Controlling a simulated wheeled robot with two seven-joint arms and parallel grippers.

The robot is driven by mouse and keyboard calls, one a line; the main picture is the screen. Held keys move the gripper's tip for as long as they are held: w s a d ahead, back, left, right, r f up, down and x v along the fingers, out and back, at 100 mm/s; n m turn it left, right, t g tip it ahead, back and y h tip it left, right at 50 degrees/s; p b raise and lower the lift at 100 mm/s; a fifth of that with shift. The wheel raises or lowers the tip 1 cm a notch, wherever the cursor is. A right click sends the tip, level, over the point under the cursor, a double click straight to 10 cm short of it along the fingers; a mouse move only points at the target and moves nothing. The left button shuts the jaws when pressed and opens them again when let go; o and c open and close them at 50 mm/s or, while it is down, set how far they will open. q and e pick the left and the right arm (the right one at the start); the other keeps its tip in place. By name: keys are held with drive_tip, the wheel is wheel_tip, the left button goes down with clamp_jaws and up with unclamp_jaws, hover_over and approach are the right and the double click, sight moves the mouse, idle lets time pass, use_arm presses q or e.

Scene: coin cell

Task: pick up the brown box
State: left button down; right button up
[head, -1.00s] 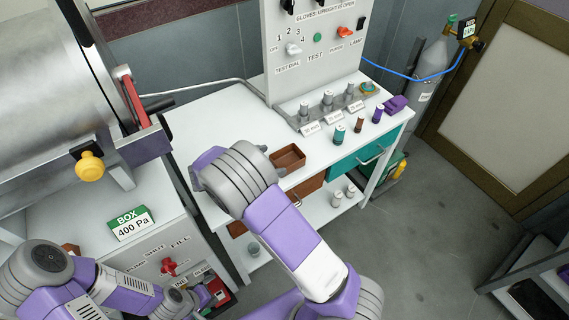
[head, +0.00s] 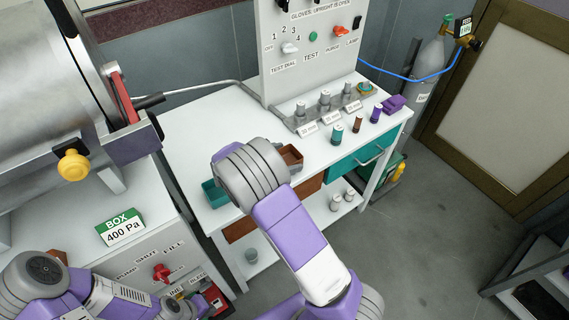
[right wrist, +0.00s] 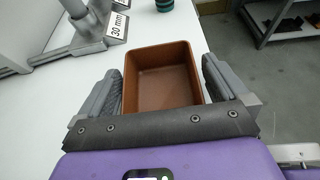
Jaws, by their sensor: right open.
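The brown box (head: 292,156) is a small open-topped tray on the white bench, partly hidden behind my right wrist in the head view. In the right wrist view the brown box (right wrist: 162,62) is upright and looks empty. My right gripper (right wrist: 160,85) is open, with one finger beside each side wall at the near end of the box. Small gaps seem to show, though contact is hard to judge.
A teal box (head: 214,194) stands left of my right wrist. Several small cylinders, such as a teal one (head: 337,134), stand to the right of the brown box. A row of metal posts (head: 325,105) is behind it, below the upright panel (head: 312,62).

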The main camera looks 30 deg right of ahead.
drive_tip(key=c, duration=0.9)
drive_tip(key=shift+r, duration=0.1)
